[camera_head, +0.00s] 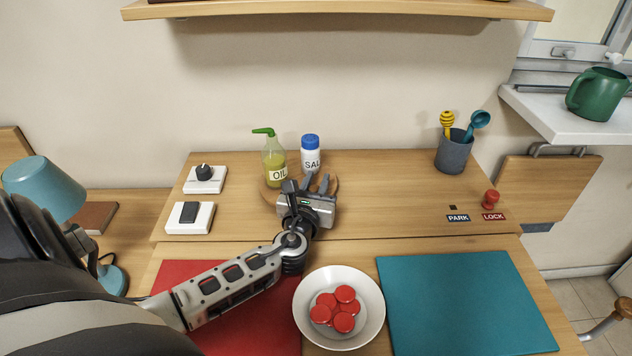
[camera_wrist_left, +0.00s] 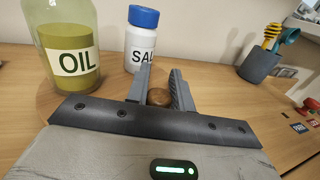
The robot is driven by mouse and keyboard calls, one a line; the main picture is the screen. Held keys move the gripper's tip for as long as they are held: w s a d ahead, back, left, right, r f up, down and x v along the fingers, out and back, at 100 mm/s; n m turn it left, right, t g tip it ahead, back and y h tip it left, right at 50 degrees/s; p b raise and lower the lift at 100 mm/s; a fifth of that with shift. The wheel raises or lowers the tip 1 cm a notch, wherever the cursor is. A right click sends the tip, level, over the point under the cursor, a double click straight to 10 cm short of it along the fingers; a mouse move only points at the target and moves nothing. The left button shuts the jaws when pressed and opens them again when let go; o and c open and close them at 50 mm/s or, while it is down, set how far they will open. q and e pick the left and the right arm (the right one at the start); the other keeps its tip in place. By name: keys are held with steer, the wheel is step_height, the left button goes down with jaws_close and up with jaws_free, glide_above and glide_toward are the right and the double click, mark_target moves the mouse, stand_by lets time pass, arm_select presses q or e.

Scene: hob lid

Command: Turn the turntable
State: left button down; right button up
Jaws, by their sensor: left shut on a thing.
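The turntable (camera_head: 268,194) is a round wooden disc at the back of the worktop, partly hidden by my left gripper. A green-capped bottle marked OIL (camera_head: 274,163) stands at its left. A white, blue-capped salt bottle (camera_head: 311,158) stands toward its back. My left gripper (camera_head: 308,184) reaches over the disc from the front. In the left wrist view, its fingers (camera_wrist_left: 160,82) stand on both sides of a round brown wooden knob (camera_wrist_left: 158,97), shut on it. Both bottles stand upright just beyond the fingers. My right gripper is not in view.
A white bowl of red discs (camera_head: 300,316) sits in front, between a red mat (camera_head: 270,330) and a teal mat (camera_head: 460,300). Two switch plates are at the left. A grey utensil cup (camera_head: 453,154) and PARK and LOCK labels (camera_head: 458,218) are at the right.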

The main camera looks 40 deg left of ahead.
arm_select(q)
steer(key=c, duration=1.2)
jaws_free()
steer(key=shift+c, duration=0.2)
steer(key=v, duration=0.7)
steer(key=shift+s+d, duration=0.15)
steer(key=shift+s, duration=0.1)
